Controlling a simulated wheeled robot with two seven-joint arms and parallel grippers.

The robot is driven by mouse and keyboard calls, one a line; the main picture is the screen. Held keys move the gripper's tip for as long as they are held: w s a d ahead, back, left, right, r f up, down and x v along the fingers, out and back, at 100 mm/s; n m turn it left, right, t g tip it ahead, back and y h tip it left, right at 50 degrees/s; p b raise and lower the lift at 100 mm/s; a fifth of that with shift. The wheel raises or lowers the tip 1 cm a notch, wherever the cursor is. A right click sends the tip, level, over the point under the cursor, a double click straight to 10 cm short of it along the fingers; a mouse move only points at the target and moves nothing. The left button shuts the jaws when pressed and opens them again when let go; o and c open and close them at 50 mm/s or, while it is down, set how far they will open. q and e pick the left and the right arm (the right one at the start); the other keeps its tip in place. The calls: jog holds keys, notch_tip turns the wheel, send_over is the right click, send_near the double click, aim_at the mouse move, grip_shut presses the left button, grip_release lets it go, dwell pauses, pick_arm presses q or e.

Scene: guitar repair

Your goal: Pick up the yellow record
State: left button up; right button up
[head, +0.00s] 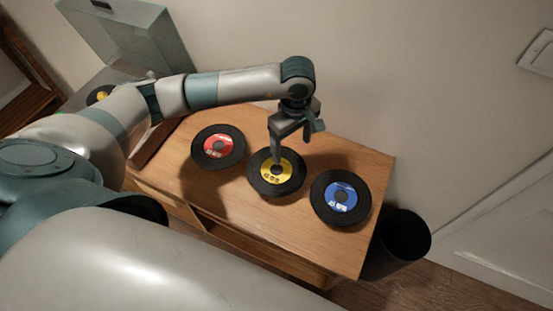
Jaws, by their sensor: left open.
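The yellow record (289,186), black with a yellow label, lies flat on the wooden cabinet top (350,152) between two other records. My left gripper (291,153) is open and points down over the far part of the yellow record. One finger reaches down in front of the label and hides a little of it. I cannot tell whether the fingertip touches the record. The gripper holds nothing. My right gripper is not in view.
A red-label record (218,147) lies left of the yellow one, a blue-label record (341,198) right. A record player with an open lid (130,35) stands at the back left, partly behind my arm. A black bin (404,240) stands right of the cabinet. A wall is behind.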

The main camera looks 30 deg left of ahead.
aim_at(290, 160)
pick_arm(q)
jog(key=shift+f, duration=0.1)
jog(key=shift+a+f+p, duration=0.1)
jog(key=shift+f+p, duration=0.45)
jog(key=shift+p, duration=0.1)
notch_tip(290, 160, down, 3)
jog(key=shift+p, duration=0.7)
jog(key=shift+w+f, duration=0.1)
jog(key=shift+f, duration=0.35)
jog(key=shift+a, duration=0.1)
jog(key=shift+f, duration=0.1)
jog(key=c, duration=1.1)
